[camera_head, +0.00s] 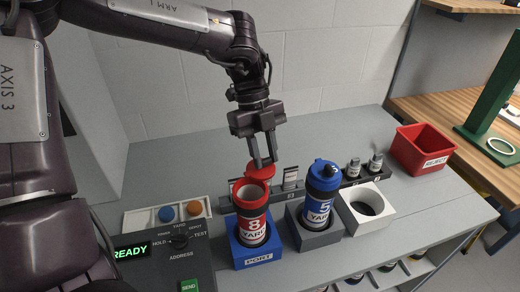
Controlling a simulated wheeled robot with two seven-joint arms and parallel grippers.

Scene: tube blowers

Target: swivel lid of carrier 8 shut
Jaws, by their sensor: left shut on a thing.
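Carrier 8 (252,224) is a red tube with a white label reading "8 YARD". It stands upright in the blue block marked PORT (257,258). Its mouth is uncovered, and its red lid (261,173) sits swivelled to the back, behind the rim. My left gripper (263,163) reaches down from above, shut on the lid, with its two fingers at the lid's top. The exact grip point is too small to make out. My right gripper is not in view.
Blue carrier 5 (319,204) stands capped in a grey block (318,240) on the right. An empty white block (383,214) and red REJECT bin (422,150) are further right. A control panel (165,262) reading READY is at front left. Small bottles stand behind.

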